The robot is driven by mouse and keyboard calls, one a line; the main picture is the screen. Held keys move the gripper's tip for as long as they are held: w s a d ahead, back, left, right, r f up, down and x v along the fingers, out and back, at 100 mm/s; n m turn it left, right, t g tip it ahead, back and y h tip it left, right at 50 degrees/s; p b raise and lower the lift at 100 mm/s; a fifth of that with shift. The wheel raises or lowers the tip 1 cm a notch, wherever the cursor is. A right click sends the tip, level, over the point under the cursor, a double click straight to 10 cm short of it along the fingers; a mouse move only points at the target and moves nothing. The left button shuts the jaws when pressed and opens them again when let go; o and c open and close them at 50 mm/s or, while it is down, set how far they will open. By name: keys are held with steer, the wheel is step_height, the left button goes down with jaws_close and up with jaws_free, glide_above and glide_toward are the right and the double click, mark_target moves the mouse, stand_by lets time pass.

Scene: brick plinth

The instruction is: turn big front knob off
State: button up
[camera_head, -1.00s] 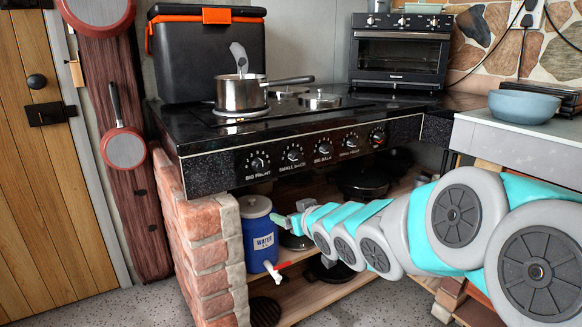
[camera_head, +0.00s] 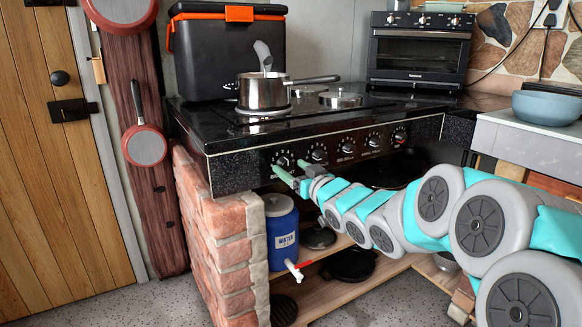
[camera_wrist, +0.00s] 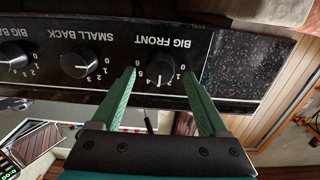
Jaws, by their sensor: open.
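The big front knob (camera_wrist: 161,70) is a black dial on the stove's front panel, its label upside down in the wrist view. A light pointer mark shows on its lower side in that view, away from the 0. In the head view the knob (camera_head: 283,159) is the leftmost of the row, partly behind my fingers. My gripper (camera_wrist: 159,75) is open, its two green fingers on either side of the knob. The tips are close to the panel; I cannot tell whether they touch it. The gripper (camera_head: 288,168) also shows in the head view at the panel's left end.
The small back knob (camera_wrist: 81,62) is beside it. A saucepan (camera_head: 264,92) with a ladle stands on the black cooktop above. A brick plinth (camera_head: 232,240) and a blue water container (camera_head: 283,238) are below the panel.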

steer(key=shift+w+a, duration=0.3)
steer(key=shift+w, duration=0.1)
jaws_close()
stand_by(0.4)
